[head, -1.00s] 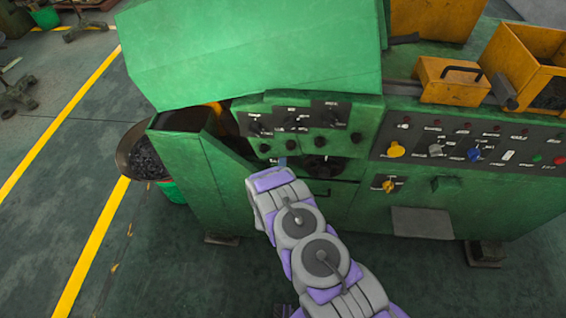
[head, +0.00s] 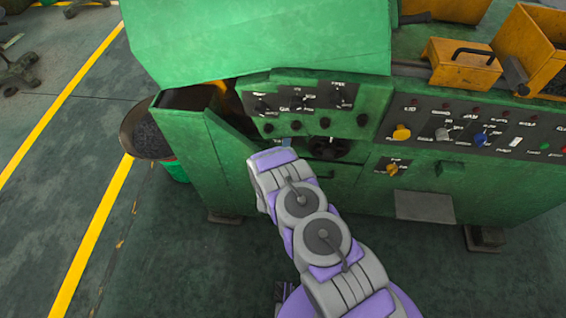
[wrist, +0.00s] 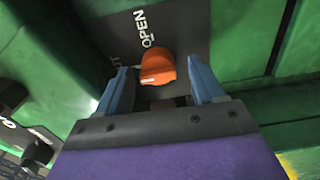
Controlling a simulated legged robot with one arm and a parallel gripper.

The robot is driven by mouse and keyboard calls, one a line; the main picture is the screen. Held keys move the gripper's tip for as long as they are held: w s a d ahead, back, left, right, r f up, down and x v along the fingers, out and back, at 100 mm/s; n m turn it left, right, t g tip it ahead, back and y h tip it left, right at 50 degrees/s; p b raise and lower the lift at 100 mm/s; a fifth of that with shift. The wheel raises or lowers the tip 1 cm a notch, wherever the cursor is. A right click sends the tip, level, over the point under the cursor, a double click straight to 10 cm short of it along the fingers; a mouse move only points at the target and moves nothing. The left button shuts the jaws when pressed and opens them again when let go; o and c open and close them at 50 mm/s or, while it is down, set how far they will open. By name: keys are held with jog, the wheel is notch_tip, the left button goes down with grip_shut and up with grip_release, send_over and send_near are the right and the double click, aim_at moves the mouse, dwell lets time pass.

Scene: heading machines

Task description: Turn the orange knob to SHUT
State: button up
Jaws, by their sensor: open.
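The orange knob (wrist: 157,69) sits on a dark plate on the green machine in the wrist view. It has a pale mark on its lower left side. The word OPEN (wrist: 147,25) is printed above it, and part of another label shows at its left, near the left finger. My gripper (wrist: 160,82) is open, with one blue finger at each side of the knob and gaps showing between. I cannot tell whether the fingertips reach past its front face. In the head view my arm hides the orange knob and most of the gripper.
A black handwheel (head: 328,148) is just right of my gripper on the machine front. A panel of black knobs (head: 310,102) is above it. A control panel (head: 470,128) with coloured knobs is to the right. A dark round pan (head: 146,135) stands at the left, with open floor beyond.

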jog(key=s, duration=1.6)
jog(key=shift+s+a, duration=0.2)
jog(key=shift+a, duration=0.2)
jog(key=shift+f, duration=0.1)
